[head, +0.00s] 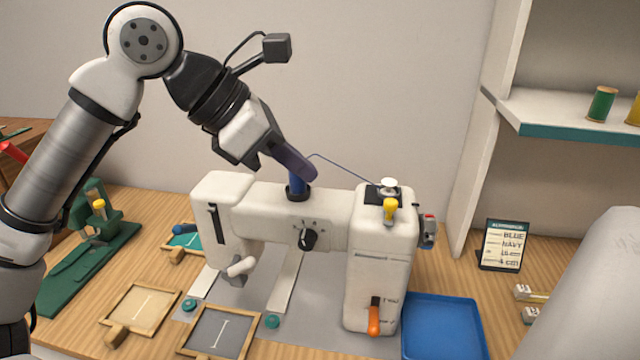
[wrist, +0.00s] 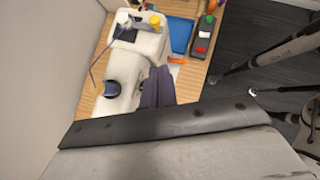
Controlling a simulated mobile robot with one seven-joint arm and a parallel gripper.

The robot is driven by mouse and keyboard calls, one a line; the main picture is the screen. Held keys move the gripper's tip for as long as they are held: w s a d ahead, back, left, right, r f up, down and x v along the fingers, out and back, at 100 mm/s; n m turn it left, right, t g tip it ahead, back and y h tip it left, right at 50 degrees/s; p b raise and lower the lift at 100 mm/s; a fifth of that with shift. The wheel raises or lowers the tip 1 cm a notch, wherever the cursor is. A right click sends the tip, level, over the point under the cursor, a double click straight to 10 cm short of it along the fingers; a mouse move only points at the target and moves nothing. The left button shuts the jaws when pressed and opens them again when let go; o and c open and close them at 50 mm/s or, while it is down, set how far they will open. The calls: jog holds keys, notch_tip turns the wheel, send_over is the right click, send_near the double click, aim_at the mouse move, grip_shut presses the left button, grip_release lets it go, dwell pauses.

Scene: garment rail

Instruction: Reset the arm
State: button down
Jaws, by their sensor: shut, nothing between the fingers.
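My gripper (head: 308,172) is above the white sewing machine (head: 325,215), its dark blue-purple fingers shut and empty. In the wrist view the fingers (wrist: 157,88) show over the machine. A blue thread spool (head: 297,188) stands upright on top of the machine, just below the fingertips in the head view. In the wrist view the spool (wrist: 112,89) lies to the left of the fingers. A blue thread runs from the spool area to a white disc (head: 388,184) at the machine's right end. My arm is bent, reaching in from the left.
A blue tray (head: 443,330) lies right of the machine. A sign (head: 503,246) stands behind it. Wooden frames (head: 143,306) lie at front left, and a green stand (head: 95,235) is at far left. A shelf (head: 555,110) at right holds a green spool (head: 601,104).

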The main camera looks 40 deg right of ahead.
jog(key=shift+a+r, duration=0.15)
jog(key=shift+r, duration=0.1)
jog(key=shift+w, duration=0.1)
dwell(0.3)
